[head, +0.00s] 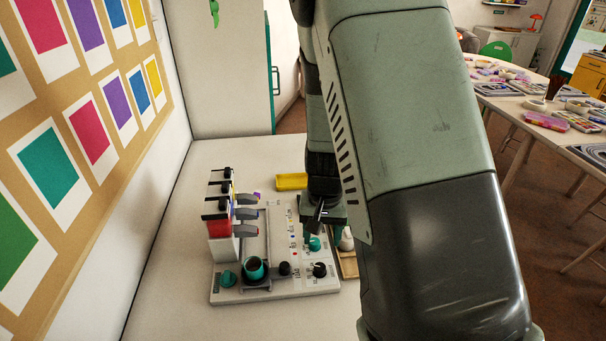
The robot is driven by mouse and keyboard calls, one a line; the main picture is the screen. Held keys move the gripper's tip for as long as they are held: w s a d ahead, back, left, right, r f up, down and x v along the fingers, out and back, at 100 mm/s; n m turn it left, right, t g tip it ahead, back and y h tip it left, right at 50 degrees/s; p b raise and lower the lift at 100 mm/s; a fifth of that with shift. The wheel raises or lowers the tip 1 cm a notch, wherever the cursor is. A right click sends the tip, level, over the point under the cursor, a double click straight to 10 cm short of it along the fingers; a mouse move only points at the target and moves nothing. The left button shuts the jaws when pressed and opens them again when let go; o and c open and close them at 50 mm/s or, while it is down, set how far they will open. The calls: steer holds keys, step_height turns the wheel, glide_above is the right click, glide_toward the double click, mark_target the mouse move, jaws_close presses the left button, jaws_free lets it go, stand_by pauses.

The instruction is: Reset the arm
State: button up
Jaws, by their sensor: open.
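My arm runs down through the middle and right of the head view, large and close to the camera. My gripper (311,234) is small at its far lower end, pointing down over the right side of a pale board (230,297) on the white table. It is close to a teal knob (315,243); I cannot tell whether they touch. The jaws are open, and I see nothing held between them. Part of the gripper and the space behind it are hidden by my arm.
The board carries upright dispensers (219,228), a teal cup (254,269) and black knobs (320,270). A yellow tray (291,182) lies behind it. A wooden tray (348,265) is partly hidden by my arm. The table's left and front left are clear. A wall with colour cards stands left.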

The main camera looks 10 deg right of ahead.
steer(key=s+a+r+n+t+y, duration=0.1)
steer(key=s+r, duration=0.2)
steer(key=r, duration=0.7)
steer(key=s+r+n+t, duration=0.1)
steer(key=s+r+t, duration=0.1)
steer(key=r, duration=0.8)
steer(key=s+r+t, duration=0.1)
steer(key=s+r, duration=0.4)
steer(key=s, duration=0.2)
steer(key=s+d+r+n+t+h, duration=0.1)
steer(key=s+r, duration=0.4)
steer(key=s, duration=0.2)
steer(key=shift+s+d+r+t, duration=0.2)
steer(key=shift+s+d+t, duration=0.1)
steer(key=shift+s, duration=0.05)
